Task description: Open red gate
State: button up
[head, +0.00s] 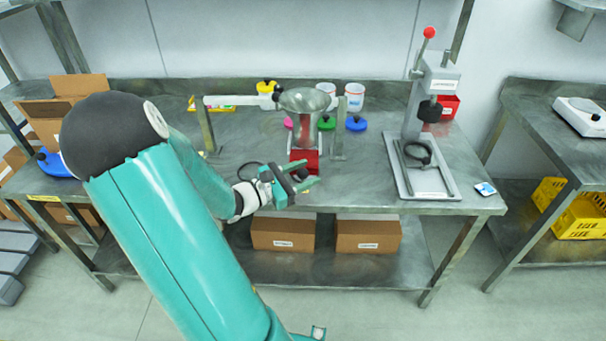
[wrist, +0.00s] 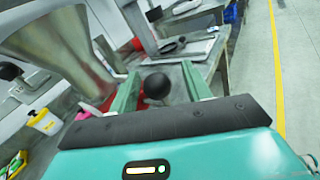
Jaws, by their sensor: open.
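My gripper (head: 304,180) is open just in front of the gate. In the wrist view, a round black knob (wrist: 157,86) shows between my two spread green fingers, with gaps on both sides. Red parts show behind the left finger in that view, and the hopper's metallic body (wrist: 66,50) is at upper left. How the knob joins the gate is hidden.
A press (head: 432,110) with a red ball lever stands to the right on the bench (head: 360,205). Cardboard boxes (head: 368,236) lie on the lower shelf. Bench space left of the hopper is fairly clear.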

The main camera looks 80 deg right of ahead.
jog(key=v, duration=1.4)
jog(key=w+a+r+m+t+y, duration=0.1)
jog(key=w+a+m+t+y, duration=0.3)
jog(key=a, duration=0.6)
jog(key=w+a+r+m+t+y, duration=0.1)
jog(key=w+a+r+t+y, duration=0.1)
jog(key=a+t+y, duration=0.5)
jog(key=w+a+r+m+t+y, duration=0.1)
jog(key=a+r+t, duration=0.2)
jog(key=a, duration=0.6)
jog(key=w+a+r+m+t+y, duration=0.1)
jog(key=a+r+t, duration=0.3)
jog(key=a, duration=0.6)
notch_tip(320, 180, up, 2)
jog(key=shift+w+a+r, duration=0.15)
jog(key=shift+w+r, duration=0.05)
jog(key=shift+w, duration=0.2)
